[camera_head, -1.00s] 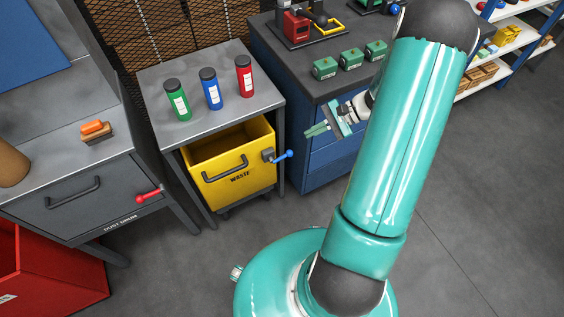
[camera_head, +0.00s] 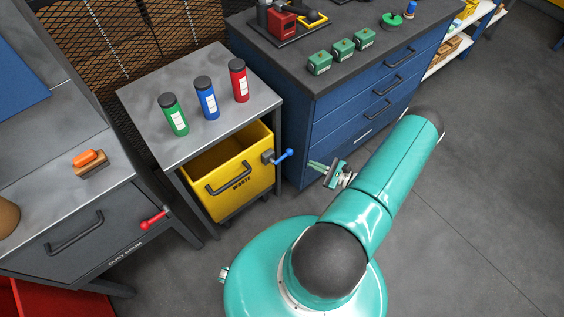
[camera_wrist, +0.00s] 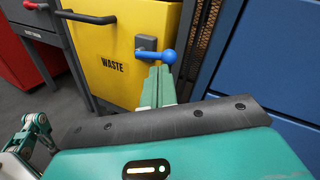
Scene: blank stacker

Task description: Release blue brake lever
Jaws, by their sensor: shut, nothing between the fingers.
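The blue brake lever (camera_head: 283,156) sticks out to the right from a grey mount at the front right of the yellow waste bin (camera_head: 208,204). Its round knob points up and to the right. My gripper (camera_head: 314,166) is shut and empty, a little right of and below the knob, with a gap between them in the head view. In the wrist view the green fingers (camera_wrist: 158,84) point at the lever (camera_wrist: 168,56), their tips just below it. I cannot tell whether they touch it.
The bin sits under a grey table with green, blue and red bottles (camera_head: 238,80). A blue drawer cabinet (camera_head: 330,130) stands close behind my gripper. A grey dust drum unit with a red lever (camera_head: 153,219) is at left. The floor at right is clear.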

